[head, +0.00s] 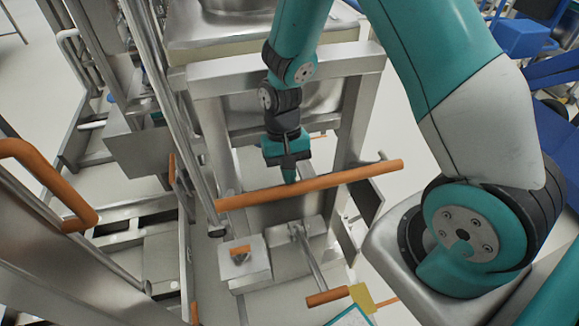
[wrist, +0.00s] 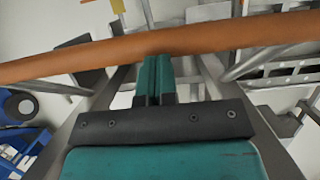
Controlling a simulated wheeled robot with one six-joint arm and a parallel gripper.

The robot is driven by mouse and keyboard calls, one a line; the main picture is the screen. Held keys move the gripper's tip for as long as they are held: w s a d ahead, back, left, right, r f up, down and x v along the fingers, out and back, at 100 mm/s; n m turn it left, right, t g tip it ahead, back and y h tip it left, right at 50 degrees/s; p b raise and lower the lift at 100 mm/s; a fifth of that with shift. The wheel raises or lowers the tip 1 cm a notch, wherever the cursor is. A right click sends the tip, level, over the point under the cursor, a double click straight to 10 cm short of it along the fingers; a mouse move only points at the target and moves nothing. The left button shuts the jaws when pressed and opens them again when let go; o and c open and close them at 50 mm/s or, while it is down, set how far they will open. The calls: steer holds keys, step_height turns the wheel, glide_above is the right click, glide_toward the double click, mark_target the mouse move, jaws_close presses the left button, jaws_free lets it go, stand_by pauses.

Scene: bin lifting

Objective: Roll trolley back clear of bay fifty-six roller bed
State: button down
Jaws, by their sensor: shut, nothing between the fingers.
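A steel trolley frame (head: 285,70) stands in front of me in the head view, with a big steel vessel on top. A long orange push bar (head: 345,178) crosses its near side, slightly tilted. It also spans the wrist view (wrist: 230,35). My gripper (head: 290,178) points down at the middle of the bar, its fingers closed and empty. In the wrist view the fingertips (wrist: 153,62) end right at the bar's edge; I cannot tell whether they touch it. The bar is not between the fingers. I cannot make out a roller bed or bay number for certain.
Below the bar are a steel box with an orange top piece (head: 240,251) and an orange-tipped lever (head: 327,296). Steel racks with an orange handle (head: 50,185) crowd the left. Blue equipment (head: 522,38) stands at the upper right. Pale floor shows between.

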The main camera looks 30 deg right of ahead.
steer(key=shift+w+d+f, duration=0.2)
steer(key=shift+w+f, duration=0.1)
steer(key=shift+f, duration=0.1)
steer(key=shift+r, duration=0.25)
